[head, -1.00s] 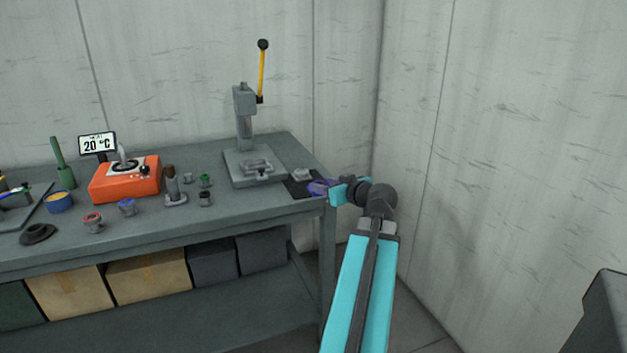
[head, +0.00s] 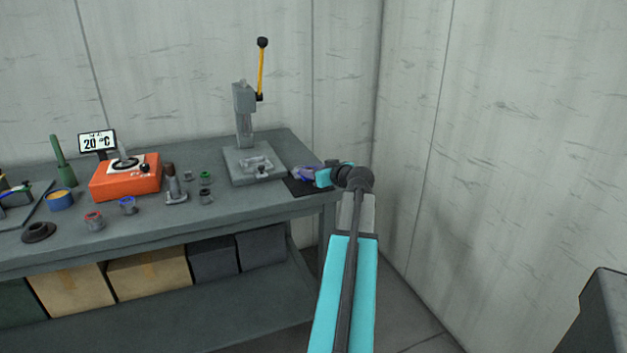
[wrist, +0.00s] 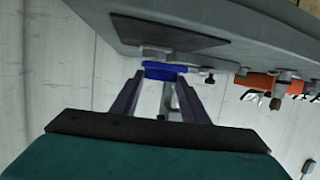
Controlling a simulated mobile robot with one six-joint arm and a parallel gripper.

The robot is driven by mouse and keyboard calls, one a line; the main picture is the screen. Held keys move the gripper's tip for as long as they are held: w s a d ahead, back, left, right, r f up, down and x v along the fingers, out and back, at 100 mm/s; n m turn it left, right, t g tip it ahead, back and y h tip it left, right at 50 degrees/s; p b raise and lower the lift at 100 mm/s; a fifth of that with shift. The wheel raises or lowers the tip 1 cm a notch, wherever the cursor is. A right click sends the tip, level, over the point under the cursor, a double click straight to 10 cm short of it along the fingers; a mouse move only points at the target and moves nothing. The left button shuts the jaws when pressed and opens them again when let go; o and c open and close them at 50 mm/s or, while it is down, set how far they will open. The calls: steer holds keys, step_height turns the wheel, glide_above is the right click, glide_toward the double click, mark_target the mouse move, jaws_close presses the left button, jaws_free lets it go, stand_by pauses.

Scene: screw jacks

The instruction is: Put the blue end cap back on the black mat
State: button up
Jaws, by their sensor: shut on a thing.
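My gripper (head: 307,173) is over the right end of the workbench, above the black mat (head: 312,188). In the wrist view, my gripper (wrist: 165,78) is shut on the blue end cap (wrist: 166,69), which lies across between the two fingertips. The wrist view is upside down and shows the black mat (wrist: 175,35) beyond the cap. A small grey part stands on the mat, close to the cap. I cannot tell exactly how far the cap is from the mat. In the head view the fingers largely hide the cap.
A grey press (head: 245,120) with a yellow lever stands just left of the mat. An orange device (head: 125,183) and several small ringed parts, including a blue-ringed one (head: 128,206), stand further left. The wall (head: 480,150) is at the right.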

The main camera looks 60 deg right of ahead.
mark_target(315, 189)
stand_by(0.3)
steer(key=shift+f, duration=1.75)
steer(key=shift+f, duration=0.1)
steer(key=o, duration=1.3)
steer(key=shift+r+p, duration=0.2)
steer(key=shift+p, duration=0.1)
steer(key=shift+s+a, duration=0.15)
steer(key=shift+s, duration=0.2)
steer(key=b+v, duration=0.1)
steer(key=v, duration=1)
steer(key=shift+s, duration=0.1)
